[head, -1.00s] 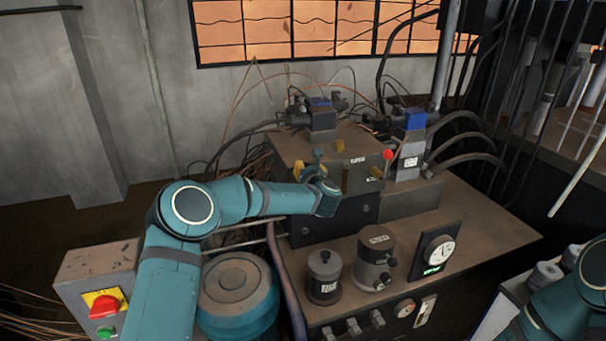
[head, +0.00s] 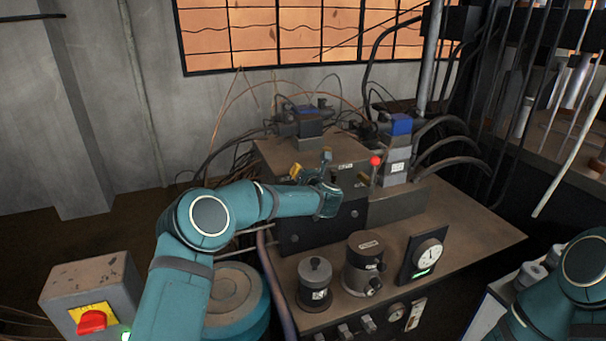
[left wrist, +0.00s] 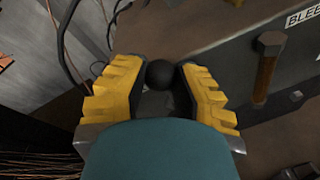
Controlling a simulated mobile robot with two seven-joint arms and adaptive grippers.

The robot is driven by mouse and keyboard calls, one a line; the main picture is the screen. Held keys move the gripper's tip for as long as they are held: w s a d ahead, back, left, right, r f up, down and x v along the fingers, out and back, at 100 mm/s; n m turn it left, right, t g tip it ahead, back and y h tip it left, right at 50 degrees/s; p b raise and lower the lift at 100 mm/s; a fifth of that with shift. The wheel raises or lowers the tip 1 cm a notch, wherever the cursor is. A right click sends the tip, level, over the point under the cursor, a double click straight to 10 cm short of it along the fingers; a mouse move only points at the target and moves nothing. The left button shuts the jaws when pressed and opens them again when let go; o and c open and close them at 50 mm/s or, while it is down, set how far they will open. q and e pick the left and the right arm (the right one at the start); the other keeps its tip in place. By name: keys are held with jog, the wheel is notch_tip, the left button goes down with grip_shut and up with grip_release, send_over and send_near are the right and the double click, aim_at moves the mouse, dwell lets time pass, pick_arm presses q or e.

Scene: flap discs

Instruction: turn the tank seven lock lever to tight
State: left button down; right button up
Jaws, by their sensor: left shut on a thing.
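My left gripper (head: 308,170) is at the top front edge of the dark machine block (head: 325,210) in the head view. In the left wrist view its two yellow fingers (left wrist: 160,88) are closed around a dark ball-ended lever (left wrist: 159,73); the ball shows between the fingertips. The lever's shaft is hidden behind my gripper. I cannot read a tank number or a "tight" mark. My right arm shows at the lower right of the head view, but its gripper is out of the picture.
A brown handle (left wrist: 266,68) stands right of the gripper, by a label beginning "BLEE". A red-knobbed lever (head: 375,161) rises to the right. Valve blocks and hoses crowd the back. Two dark cylinders and a gauge (head: 428,252) stand in front; the bench's right side is clear.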

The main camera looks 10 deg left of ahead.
pick_arm(q)
jog(key=shift+r, duration=0.35)
jog(key=c, duration=0.7)
grip_release()
jog(key=shift+w+f, duration=0.1)
jog(key=shift+o, duration=0.3)
jog(key=shift+f, duration=0.1)
jog(key=v, duration=1.2)
jog(key=shift+f, duration=0.1)
